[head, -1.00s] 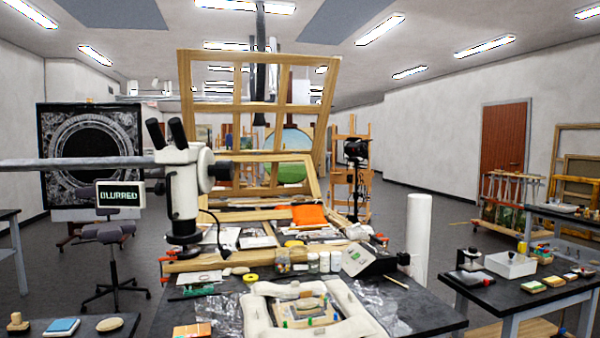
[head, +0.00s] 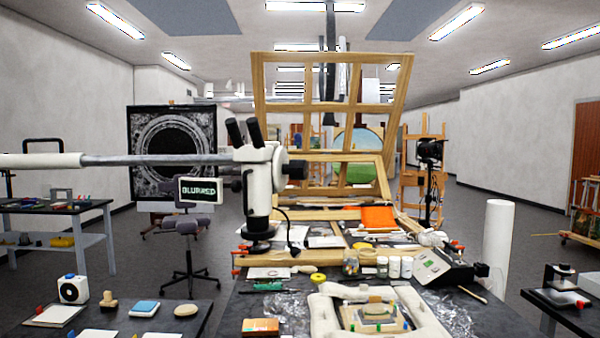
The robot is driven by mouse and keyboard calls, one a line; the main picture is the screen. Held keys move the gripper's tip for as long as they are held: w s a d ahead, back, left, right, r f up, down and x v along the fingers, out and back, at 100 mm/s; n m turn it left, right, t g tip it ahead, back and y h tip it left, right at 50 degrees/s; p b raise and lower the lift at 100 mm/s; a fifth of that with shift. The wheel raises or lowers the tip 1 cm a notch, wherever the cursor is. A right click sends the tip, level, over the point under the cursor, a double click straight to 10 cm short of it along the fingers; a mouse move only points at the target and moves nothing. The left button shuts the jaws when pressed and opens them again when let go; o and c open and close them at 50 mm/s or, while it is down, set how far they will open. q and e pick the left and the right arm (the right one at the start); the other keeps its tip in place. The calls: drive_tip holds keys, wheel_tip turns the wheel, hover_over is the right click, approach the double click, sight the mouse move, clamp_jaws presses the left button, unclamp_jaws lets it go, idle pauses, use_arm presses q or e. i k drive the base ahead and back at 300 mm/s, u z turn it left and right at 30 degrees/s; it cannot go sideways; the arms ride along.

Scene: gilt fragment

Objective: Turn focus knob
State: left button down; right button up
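A white stereo microscope (head: 262,185) with two black eyepieces hangs on a long horizontal boom arm (head: 150,160) that comes in from the left. A dark round focus knob (head: 297,169) sticks out from the right side of its body. A small display (head: 200,190) on its left reads "BLURRED". Below the microscope head, a dark round lens ring faces the table. Neither of my grippers shows in the head view, and nothing touches the knob.
A side table (head: 190,320) stands at the front left. Floor shows between the tables.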

sight(298, 169)
drive_tip(key=z, duration=0.4)
drive_tip(key=i, duration=1)
drive_tip(key=u, duration=0.4)
